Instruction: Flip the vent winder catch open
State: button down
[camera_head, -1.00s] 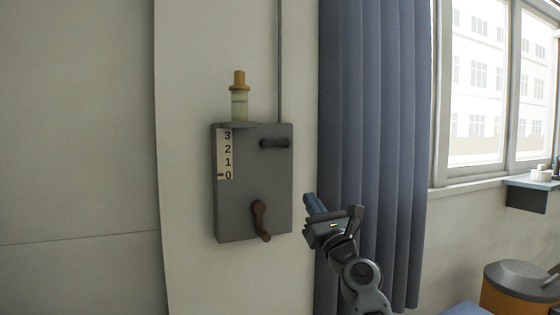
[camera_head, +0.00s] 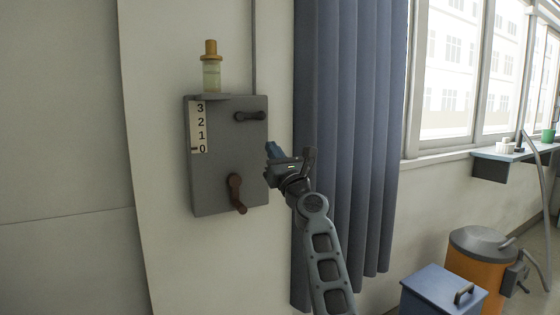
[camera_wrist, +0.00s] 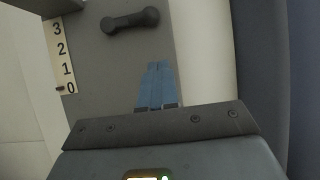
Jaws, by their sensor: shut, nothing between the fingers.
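The vent winder is a grey wall box (camera_head: 215,175) with a 3-2-1-0 scale (camera_head: 199,128) on its left side. Its catch looks to be the dark bar (camera_head: 251,116) at the upper right, lying about level; it also shows in the wrist view (camera_wrist: 130,20). A brown crank handle (camera_head: 236,194) hangs on the lower front. My gripper (camera_head: 272,150) is at the right edge of the box, below the catch and apart from it. Its blue fingers (camera_wrist: 157,84) are together and empty in the wrist view.
A bottle with a yellow cap (camera_head: 211,68) stands on a small ledge on top of the box. A blue curtain (camera_head: 345,150) hangs just right of my arm. A blue bin (camera_head: 440,290) and an orange bin (camera_head: 475,265) stand lower right.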

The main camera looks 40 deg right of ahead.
aim_at(261, 120)
jog(key=w+r, duration=0.1)
jog(key=w+r+p, duration=0.1)
jog(key=r, duration=0.1)
jog(key=w+d+r+p, duration=0.1)
jog(key=r, duration=0.1)
jog(key=shift+w+r, duration=0.1)
